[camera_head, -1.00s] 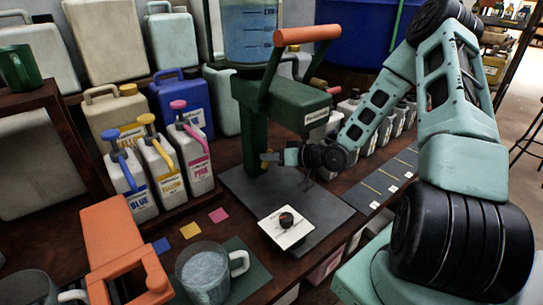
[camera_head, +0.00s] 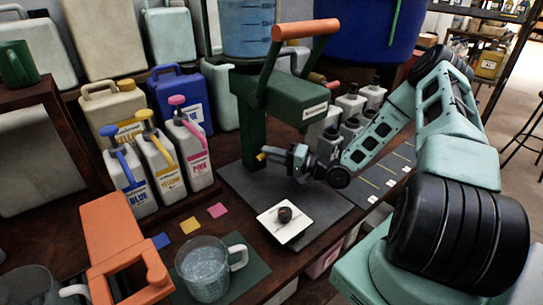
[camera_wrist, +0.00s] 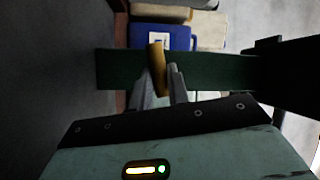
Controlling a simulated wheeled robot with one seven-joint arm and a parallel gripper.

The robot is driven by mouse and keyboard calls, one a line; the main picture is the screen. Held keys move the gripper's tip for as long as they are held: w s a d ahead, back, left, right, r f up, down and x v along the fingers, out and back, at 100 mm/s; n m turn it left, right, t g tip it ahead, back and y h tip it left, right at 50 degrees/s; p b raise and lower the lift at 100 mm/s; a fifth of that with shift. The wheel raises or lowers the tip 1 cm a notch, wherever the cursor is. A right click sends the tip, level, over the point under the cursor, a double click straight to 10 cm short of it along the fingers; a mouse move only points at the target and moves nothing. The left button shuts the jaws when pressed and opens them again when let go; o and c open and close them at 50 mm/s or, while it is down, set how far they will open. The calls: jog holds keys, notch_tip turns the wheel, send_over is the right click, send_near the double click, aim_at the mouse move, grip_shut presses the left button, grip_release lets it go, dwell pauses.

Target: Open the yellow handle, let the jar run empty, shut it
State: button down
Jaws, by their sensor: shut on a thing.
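The yellow handle (camera_head: 262,156) sits low on the green stand's post, partly hidden by my gripper. In the wrist view the yellow handle (camera_wrist: 157,62) stands nearly upright across the dark green post, slightly tilted. My gripper (camera_head: 277,154) reaches it from the right. In the wrist view its two fingers (camera_wrist: 162,82) are shut on the handle. The jar (camera_head: 247,30) on top of the stand is clear, with scale marks and bluish contents; its top is cut off. A glass mug (camera_head: 203,268) with pale, cloudy contents stands at the front, apart from the stand.
A white plate (camera_head: 285,232) with a dark knob lies below the stand's arm. An orange-handled lever (camera_head: 306,29) rises above the stand. Pump bottles labelled blue (camera_head: 129,178), yellow and pink stand left. An orange holder (camera_head: 118,225) is at front left. Small bottles (camera_head: 349,104) line the back right.

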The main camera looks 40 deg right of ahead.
jog(key=shift+f+m+t+b, duration=0.2)
jog(key=shift+m+t+b, duration=0.35)
jog(key=shift+m, duration=0.65)
jog(key=c, duration=1.3)
grip_release()
jog(key=shift+c, duration=0.2)
jog(key=shift+r, duration=0.1)
